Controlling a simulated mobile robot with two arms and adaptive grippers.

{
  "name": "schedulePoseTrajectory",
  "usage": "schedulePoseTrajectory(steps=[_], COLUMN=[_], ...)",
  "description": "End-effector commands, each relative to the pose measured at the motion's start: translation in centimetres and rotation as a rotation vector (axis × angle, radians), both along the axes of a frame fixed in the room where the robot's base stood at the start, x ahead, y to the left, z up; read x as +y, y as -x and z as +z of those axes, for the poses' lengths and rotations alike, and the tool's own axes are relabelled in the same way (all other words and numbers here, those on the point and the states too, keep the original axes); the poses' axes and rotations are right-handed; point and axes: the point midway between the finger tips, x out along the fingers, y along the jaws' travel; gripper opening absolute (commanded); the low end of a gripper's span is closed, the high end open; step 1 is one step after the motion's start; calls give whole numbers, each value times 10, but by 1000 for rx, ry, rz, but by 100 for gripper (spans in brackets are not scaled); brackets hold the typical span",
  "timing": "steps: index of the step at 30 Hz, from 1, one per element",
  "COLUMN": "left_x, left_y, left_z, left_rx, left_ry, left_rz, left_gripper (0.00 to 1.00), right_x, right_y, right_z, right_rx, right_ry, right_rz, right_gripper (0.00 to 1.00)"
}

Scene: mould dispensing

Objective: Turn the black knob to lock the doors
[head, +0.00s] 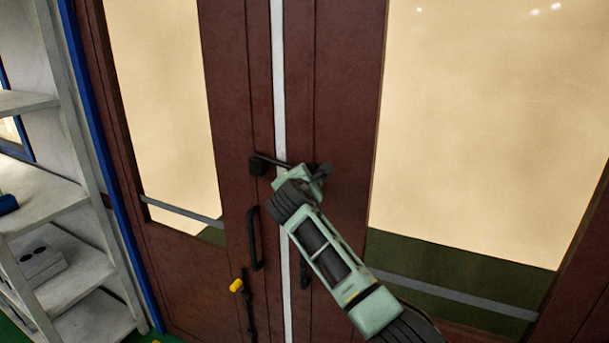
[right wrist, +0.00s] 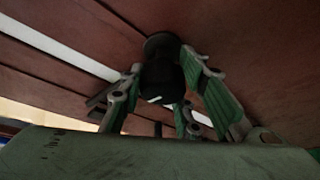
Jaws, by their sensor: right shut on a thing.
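Two dark red-brown doors with large glass panes, the left door (head: 235,120) and the right door (head: 345,110), stand closed at a pale vertical strip between them. In the right wrist view the black knob (right wrist: 160,80) sits on a round dark base on the door, between my gripper's green-and-grey fingers. My right gripper (head: 313,172) is at the seam and shut on the knob. In the head view the gripper mostly hides the knob. A black latch piece (head: 258,166) with a bar reaching toward the seam shows left of the gripper. My left gripper is not in view.
Black pull handles are on the left door (head: 254,240) and on the right door (head: 305,270), below my gripper. A yellow-tipped black lever (head: 237,285) is low on the left door. Grey shelves (head: 45,200) stand at the far left.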

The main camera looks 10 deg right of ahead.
Motion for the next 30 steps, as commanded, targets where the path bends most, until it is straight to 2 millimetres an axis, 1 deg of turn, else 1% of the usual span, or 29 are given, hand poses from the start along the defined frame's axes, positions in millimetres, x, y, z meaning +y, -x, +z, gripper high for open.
schedulePoseTrajectory(steps=[1, 5, 12, 19, 27, 28, 30], left_x=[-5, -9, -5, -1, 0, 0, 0], left_y=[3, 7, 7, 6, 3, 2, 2], left_z=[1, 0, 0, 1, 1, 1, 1], left_rx=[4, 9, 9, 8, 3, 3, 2], left_ry=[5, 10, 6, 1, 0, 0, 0], left_rz=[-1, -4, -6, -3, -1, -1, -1], left_gripper=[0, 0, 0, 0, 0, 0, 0], right_x=[3, 4, 4, 5, 5, 5, 5], right_y=[-1, -1, -1, -1, -1, -1, -1], right_z=[9, 8, 6, 6, 5, 5, 5], right_rx=[1, 37, 75, 83, 85, 85, 85], right_ry=[25, 76, 130, 143, 142, 142, 142], right_rz=[7, 7, 8, 9, 9, 9, 8], right_gripper=[0, 0, 0, 0, 0, 33, 39])
